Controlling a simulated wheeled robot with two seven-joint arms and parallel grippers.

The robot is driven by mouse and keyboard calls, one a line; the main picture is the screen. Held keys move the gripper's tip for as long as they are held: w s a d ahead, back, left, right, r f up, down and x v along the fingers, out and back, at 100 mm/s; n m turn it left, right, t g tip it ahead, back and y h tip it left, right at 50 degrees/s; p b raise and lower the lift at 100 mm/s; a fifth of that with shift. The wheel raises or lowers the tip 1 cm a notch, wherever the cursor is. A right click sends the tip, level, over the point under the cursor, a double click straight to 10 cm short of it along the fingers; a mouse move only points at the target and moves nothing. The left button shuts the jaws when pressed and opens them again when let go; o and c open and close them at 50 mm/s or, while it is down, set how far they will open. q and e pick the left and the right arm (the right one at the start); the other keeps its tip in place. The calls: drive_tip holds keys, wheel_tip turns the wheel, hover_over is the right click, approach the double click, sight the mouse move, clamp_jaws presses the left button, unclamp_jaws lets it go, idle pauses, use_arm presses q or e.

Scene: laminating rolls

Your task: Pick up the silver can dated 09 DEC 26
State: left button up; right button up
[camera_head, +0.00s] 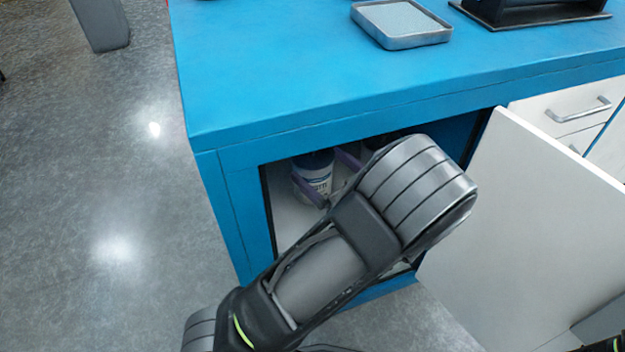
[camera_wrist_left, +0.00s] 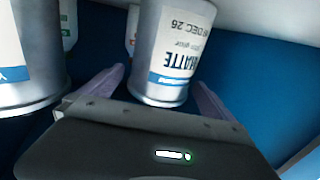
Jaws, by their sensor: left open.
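A silver can (camera_wrist_left: 172,58) with a white label stands in the cupboard. In the left wrist view its label, upside down, reads "MATTE" and ends in "DEC 26"; the day is cut off or hard to read. My left gripper (camera_wrist_left: 158,78) is open, with one purple finger on each side of this can; I cannot tell whether they touch it. In the head view my left gripper (camera_head: 328,172) reaches into the cupboard, and a labelled can (camera_head: 317,172) shows by its fingers, partly hidden. My right gripper is not clearly in view.
Another silver can (camera_wrist_left: 30,50) stands close beside, left in the wrist view. One more container (camera_wrist_left: 132,28) is behind. The blue cabinet (camera_head: 270,80) has an open white door (camera_head: 540,220) right of my arm. A tray (camera_head: 402,22) sits on top.

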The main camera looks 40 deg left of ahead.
sight(312, 159)
use_arm(q)
drive_tip(key=x, duration=0.2)
drive_tip(key=shift+a+f+b, duration=0.1)
drive_tip(key=shift+a+b, duration=0.25)
drive_tip(key=shift+b, duration=0.05)
drive_tip(key=shift+w+a, duration=0.15)
drive_tip(key=shift+a, duration=0.2)
use_arm(e)
drive_tip(key=shift+w+f, duration=0.1)
drive_tip(key=shift+f, duration=0.65)
use_arm(q)
drive_tip(key=shift+c, duration=0.4)
drive_tip(key=c, duration=2)
drive_tip(key=shift+r, duration=0.2)
drive_tip(key=shift+c, duration=0.2)
